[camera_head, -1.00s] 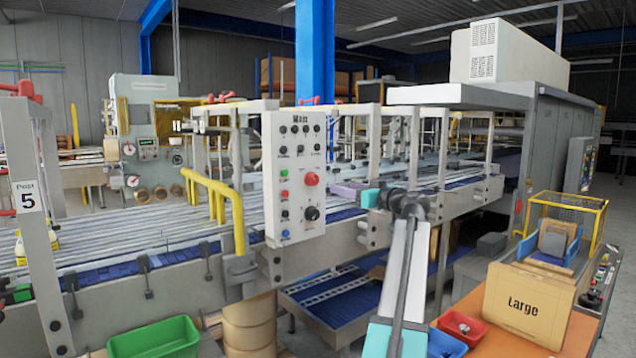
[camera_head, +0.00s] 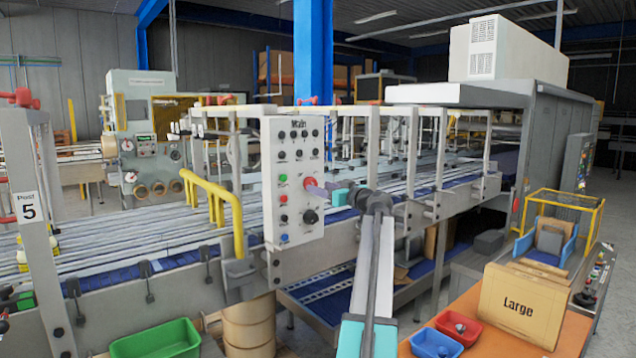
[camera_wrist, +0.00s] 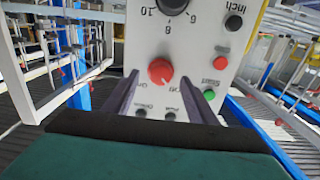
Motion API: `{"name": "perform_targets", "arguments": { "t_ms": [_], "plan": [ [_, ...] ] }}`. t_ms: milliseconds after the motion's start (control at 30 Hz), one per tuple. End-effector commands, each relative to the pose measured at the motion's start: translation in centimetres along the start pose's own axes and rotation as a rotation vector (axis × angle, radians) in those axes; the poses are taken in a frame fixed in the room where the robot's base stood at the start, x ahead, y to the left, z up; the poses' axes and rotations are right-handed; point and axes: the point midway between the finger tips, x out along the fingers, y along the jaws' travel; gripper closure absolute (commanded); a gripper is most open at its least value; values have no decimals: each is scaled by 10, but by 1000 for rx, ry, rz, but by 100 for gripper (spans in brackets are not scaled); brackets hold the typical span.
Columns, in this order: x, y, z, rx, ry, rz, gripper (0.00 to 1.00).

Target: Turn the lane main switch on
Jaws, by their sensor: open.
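The white control panel (camera_head: 275,215) headed "Main" stands on the lane frame in the head view. In the wrist view the panel appears upside down and the red knob (camera_wrist: 159,70) sits between the tips of my two open purple fingers (camera_wrist: 160,77). I cannot tell whether they touch it. Labels like "On" and "Off" stand just below the knob in that view. A pale mark on the knob points down and slightly right, toward the Off side.
A green Start button (camera_wrist: 209,95) lies just right of my right finger in the wrist view. A black numbered dial (camera_wrist: 172,3) is above. Yellow rails (camera_head: 215,190) stand left of the panel. An orange table (camera_head: 470,310) with small bins is at front right.

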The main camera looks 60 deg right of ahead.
Motion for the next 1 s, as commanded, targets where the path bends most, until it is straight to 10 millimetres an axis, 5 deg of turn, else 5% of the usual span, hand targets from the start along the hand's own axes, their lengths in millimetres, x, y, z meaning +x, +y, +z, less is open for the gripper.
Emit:
{"name": "perform_targets", "arguments": {
  "t_ms": [300, 667, 900, 933, 967, 1000],
  "plan": [
    [30, 0, -1, 1, 0, -1, 48],
    [33, -1, 0, 0, 1, -1, 48],
    [33, -2, 0, 0, 1, -1, 86],
    [33, -2, 0, 0, 1, -1, 89],
    [46, 23, -3, 1, 0, -1, 89],
    [38, 9, -1, 0, 1, -1, 89]
  ]
}}
